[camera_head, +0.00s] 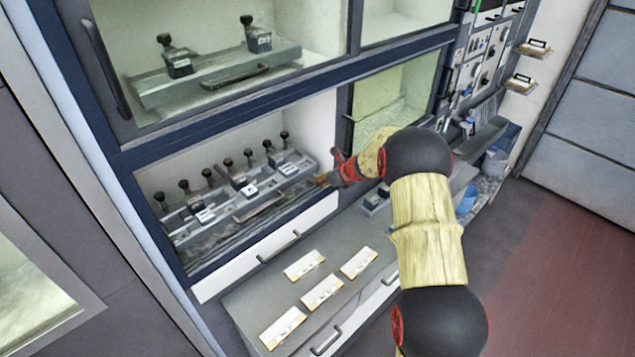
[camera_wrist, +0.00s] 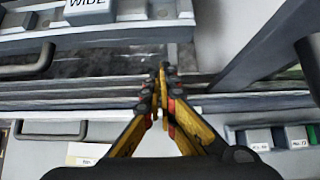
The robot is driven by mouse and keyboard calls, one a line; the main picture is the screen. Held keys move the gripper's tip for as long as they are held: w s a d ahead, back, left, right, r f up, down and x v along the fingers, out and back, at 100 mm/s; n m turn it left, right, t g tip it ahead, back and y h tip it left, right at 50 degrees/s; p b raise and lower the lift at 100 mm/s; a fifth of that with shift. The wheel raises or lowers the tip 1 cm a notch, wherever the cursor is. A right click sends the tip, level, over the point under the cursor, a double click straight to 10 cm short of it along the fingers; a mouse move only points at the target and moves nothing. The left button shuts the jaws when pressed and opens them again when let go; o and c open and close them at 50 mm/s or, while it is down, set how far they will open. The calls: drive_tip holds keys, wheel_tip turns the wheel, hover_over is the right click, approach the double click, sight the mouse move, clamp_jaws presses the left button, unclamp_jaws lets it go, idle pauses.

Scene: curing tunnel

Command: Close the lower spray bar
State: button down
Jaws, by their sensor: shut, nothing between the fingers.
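The lower spray bar (camera_head: 221,204) is a long grey bar in the open lower bay, carrying several black-knobbed blocks with white labels. A dark handle (camera_head: 258,208) runs along its front. My gripper (camera_head: 324,180) is at the right end of this bay, close to the bar's right end. In the wrist view its yellow and black fingers (camera_wrist: 162,75) are shut together with nothing between them. They point at dark rails along the bay's front. A block labelled WIDE (camera_wrist: 88,8) shows at upper left, and a dark handle (camera_wrist: 25,62) lies left of the fingers. I cannot tell whether the fingers touch the rails.
An upper bar (camera_head: 215,75) with two knobbed blocks is behind glass above. A white drawer front (camera_head: 270,250) lies below the bay. The grey counter (camera_head: 245,300) holds several label cards. A frame post (camera_wrist: 255,45) stands right of my fingers. Floor is clear at right.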

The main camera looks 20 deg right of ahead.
drive_tip(key=v, duration=1)
drive_tip(key=shift+s+d, duration=0.2)
drive_tip(key=shift+s, duration=0.15)
drive_tip(key=s+a+n+g+h+b, duration=0.1)
drive_tip(key=s+a+n+b, duration=0.4)
drive_tip(key=s+n, duration=0.5)
drive_tip(key=s+a+n+g+h+b, duration=0.1)
drive_tip(key=s+a+n+b, duration=0.5)
drive_tip(key=s+n, duration=0.5)
drive_tip(key=s+a+n+h+b, duration=0.1)
drive_tip(key=s+a+n+b, duration=0.5)
drive_tip(key=s, duration=1.6)
drive_tip(key=a+n, duration=0.3)
drive_tip(key=n, duration=0.2)
drive_tip(key=shift+r+g, duration=0.3)
drive_tip(key=shift+g, duration=0.1)
drive_tip(key=shift+s+r, duration=0.1)
